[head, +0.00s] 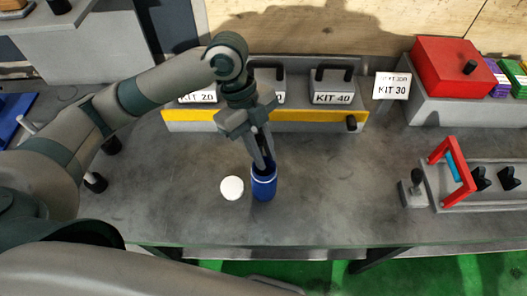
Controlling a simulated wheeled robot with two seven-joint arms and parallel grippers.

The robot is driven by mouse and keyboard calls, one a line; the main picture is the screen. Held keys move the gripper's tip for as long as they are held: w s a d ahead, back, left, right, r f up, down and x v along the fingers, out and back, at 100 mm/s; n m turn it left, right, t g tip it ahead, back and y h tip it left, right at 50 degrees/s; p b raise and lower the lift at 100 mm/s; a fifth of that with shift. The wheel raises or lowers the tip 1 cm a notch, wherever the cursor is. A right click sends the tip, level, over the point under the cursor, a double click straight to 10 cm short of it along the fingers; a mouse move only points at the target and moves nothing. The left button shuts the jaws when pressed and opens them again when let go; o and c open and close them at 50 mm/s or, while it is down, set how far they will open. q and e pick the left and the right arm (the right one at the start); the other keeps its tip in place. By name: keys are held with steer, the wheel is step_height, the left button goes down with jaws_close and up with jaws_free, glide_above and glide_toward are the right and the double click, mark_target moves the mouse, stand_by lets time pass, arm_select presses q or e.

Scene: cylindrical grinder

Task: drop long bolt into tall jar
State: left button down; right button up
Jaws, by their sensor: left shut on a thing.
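The tall jar (264,187) is a blue cylinder with a pale band near its top, upright on the grey bench. My left gripper (263,162) points down right at the jar's mouth, its fingers close together. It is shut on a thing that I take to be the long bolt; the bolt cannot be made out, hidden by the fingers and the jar. I cannot tell whether the fingertips are inside the rim or just above it. My right gripper is not in view.
A white round disc (232,188), perhaps a lid, lies just left of the jar. Behind stand labelled kit boxes (332,88) in a yellow-edged rack (190,119). A red box (452,68) is at back right, a red-handled fixture (452,171) at right. Bench between jar and fixture is clear.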

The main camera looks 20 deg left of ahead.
arm_select(q)
steer(key=shift+f, duration=0.15)
steer(key=c, duration=1.5)
jaws_free()
steer(key=shift+c, duration=0.2)
steer(key=shift+w+a+r, duration=0.15)
steer(key=shift+a+r, duration=0.15)
steer(key=shift+r, duration=0.35)
steer(key=b+v, duration=0.3)
steer(key=v, duration=1.3)
